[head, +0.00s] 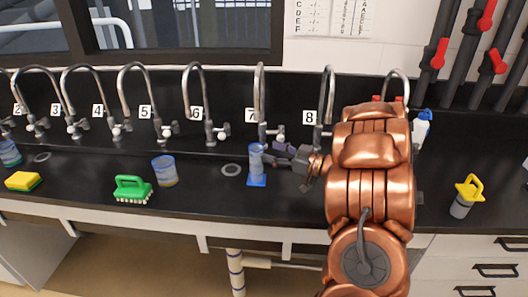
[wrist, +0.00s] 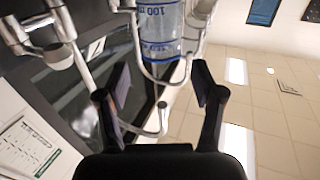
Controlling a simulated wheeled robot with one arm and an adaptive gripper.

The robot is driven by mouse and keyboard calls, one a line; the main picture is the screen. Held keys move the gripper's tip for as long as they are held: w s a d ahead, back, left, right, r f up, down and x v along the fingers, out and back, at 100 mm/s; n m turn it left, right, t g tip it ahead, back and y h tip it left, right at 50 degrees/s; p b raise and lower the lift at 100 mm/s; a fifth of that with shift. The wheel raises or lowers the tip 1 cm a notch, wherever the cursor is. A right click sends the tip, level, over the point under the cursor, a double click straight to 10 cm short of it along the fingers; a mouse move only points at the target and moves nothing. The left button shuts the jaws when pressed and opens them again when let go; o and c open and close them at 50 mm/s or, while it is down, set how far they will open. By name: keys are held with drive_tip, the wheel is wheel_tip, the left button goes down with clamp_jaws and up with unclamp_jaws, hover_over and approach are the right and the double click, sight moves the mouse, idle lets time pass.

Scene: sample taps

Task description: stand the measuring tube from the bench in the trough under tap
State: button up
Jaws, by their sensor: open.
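The measuring tube (head: 256,162) is a clear bluish cylinder on a flat blue base. In the head view it stands upright on the black bench, in front of tap 7 (head: 260,100). My gripper (head: 280,155) is just to its right, level with its upper part. In the wrist view the tube (wrist: 158,30), with a 100 mark and blue lines, shows at the top, beyond my open gripper (wrist: 161,78). The space between the fingertips looks empty. The wrist view does not show the tube's base. The trough (head: 225,153) runs along the back below the taps.
Several numbered curved taps line the back. My arm hides the bench right of tap 8.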

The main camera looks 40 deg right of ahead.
drive_tip(key=shift+v, duration=0.95)
